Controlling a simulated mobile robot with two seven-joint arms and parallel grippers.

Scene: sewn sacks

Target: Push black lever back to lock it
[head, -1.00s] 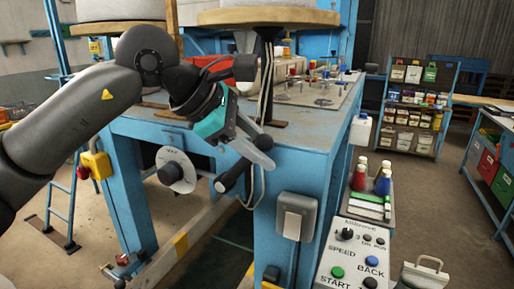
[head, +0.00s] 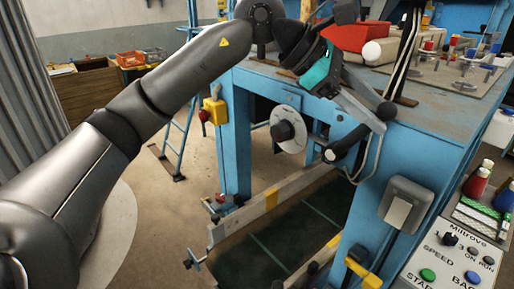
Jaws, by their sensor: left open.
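The black lever (head: 348,144) sticks out from the front of the blue machine frame, near the corner under the tabletop. Its rounded end points down and left. My left gripper (head: 376,118), with a teal body, comes in from above left and is open, with its grey fingers by the upper part of the lever. Whether the fingers touch the lever cannot be told, and the lever's base is hidden behind them. My right gripper is not in view.
A white dial (head: 288,130) with a black hub sits left of the lever. A grey switch box (head: 405,203) is on the post below right. The control panel (head: 455,255) stands at the lower right. A red bin (head: 360,36) lies on the blue table.

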